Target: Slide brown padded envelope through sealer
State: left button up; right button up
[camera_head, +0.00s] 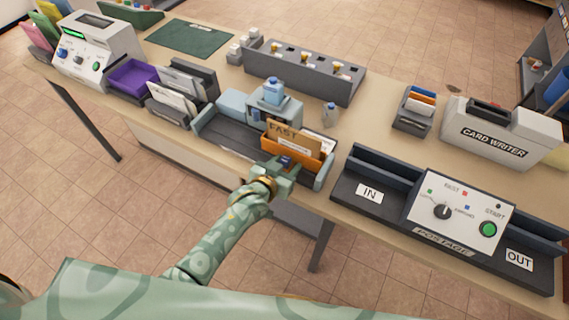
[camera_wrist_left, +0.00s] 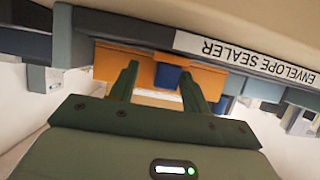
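The brown padded envelope (camera_head: 291,133), marked FAST, stands in an orange carriage (camera_head: 288,150) on the right part of the sealer's grey track (camera_head: 240,139). The light blue sealer head (camera_head: 273,108) stands behind the track, left of the envelope. My left gripper (camera_head: 285,166) is at the front of the carriage. In the left wrist view its two fingers (camera_wrist_left: 159,75) are apart, either side of a blue tab (camera_wrist_left: 167,76) on the orange carriage (camera_wrist_left: 200,77). A gap shows left of the tab; contact on the right is unclear. My right gripper is out of view.
The postage machine (camera_head: 440,215) stands close to the right of the sealer. An envelope rack (camera_head: 172,100) and purple tray (camera_head: 131,78) are at the left. A small bottle (camera_head: 330,114) and a grey rack (camera_head: 305,70) stand behind.

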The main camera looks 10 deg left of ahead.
pick_arm(q)
jog(key=shift+s+a+r, duration=0.1)
jog(key=shift+a, duration=0.05)
jog(key=p+v, duration=0.4)
jog(key=v, duration=1.2)
jog(key=s+a+f+g+y+b, duration=0.15)
jog(key=s+f, duration=0.25)
jog(key=f, duration=0.4)
jog(key=s+a+f+g, duration=0.25)
jog(key=s+f, duration=0.25)
jog(key=f, duration=0.3)
jog(key=s+a+f+g+y+b, duration=0.15)
jog(key=s+f, duration=0.25)
jog(key=f, duration=0.4)
jog(key=s+a+f+g+b, duration=0.2)
jog(key=s+a+f+g, duration=0.1)
jog(key=s+f, duration=0.5)
jog(key=s+a+f+g+y+b, duration=0.1)
jog(key=s+a+f+g+b, duration=0.2)
jog(key=s+f, duration=0.6)
jog(key=s+a, duration=0.1)
jog(key=s, duration=0.2)
jog(key=shift+s+a+y+b, duration=0.3)
jog(key=shift+s+a+b, duration=0.05)
